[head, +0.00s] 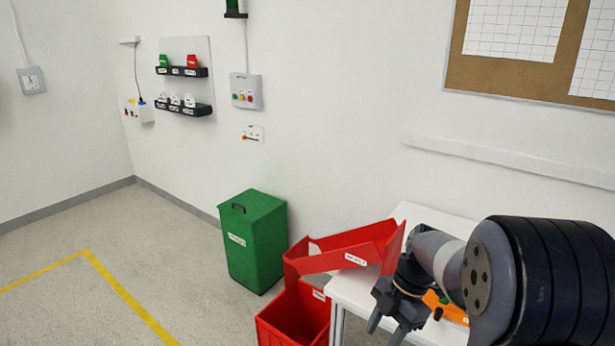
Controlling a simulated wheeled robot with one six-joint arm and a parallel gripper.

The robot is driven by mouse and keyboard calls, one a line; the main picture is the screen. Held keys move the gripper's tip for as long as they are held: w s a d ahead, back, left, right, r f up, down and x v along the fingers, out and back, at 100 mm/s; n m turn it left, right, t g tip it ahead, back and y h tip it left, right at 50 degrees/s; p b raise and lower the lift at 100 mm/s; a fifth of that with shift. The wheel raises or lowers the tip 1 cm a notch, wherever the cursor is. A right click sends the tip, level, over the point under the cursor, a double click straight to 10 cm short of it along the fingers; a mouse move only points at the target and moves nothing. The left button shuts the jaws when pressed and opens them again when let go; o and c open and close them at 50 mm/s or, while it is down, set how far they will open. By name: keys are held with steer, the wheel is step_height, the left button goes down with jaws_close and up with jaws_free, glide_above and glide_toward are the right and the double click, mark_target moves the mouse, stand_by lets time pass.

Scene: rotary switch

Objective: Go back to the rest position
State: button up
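My gripper (387,327) is at the lower right in the head view, pointing down over the front edge of the white table. Its two dark fingers look spread apart, with nothing visible between them. My arm hides part of the table behind it. A rotary switch with an orange handle (247,138) seems to sit on a small white plate on the back wall, far from my gripper. A grey box with coloured buttons (246,91) is mounted just above it.
A red tray (350,248) lies tilted at the left end of the white table (345,291). A red bin (283,331) and a green lidded bin (258,250) stand on the floor. An orange object (455,312) is partly hidden behind my arm. Floor at left is clear.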

steer(key=shift+w+a+f+m+t+y+b, duration=0.1)
steer(key=shift+w+f+m+t, duration=0.2)
steer(key=shift+f+m, duration=0.5)
steer(key=shift+w+d+f+m+t+y+b, duration=0.15)
steer(key=shift+f+m+t, duration=0.3)
steer(key=shift+m, duration=0.55)
steer(key=shift+w+a+f+m+t+y+b, duration=0.15)
steer(key=shift+w+f+m+t, duration=0.15)
steer(key=shift+f+m, duration=0.55)
steer(key=shift+s+m, duration=0.15)
steer(key=shift+m, duration=0.1)
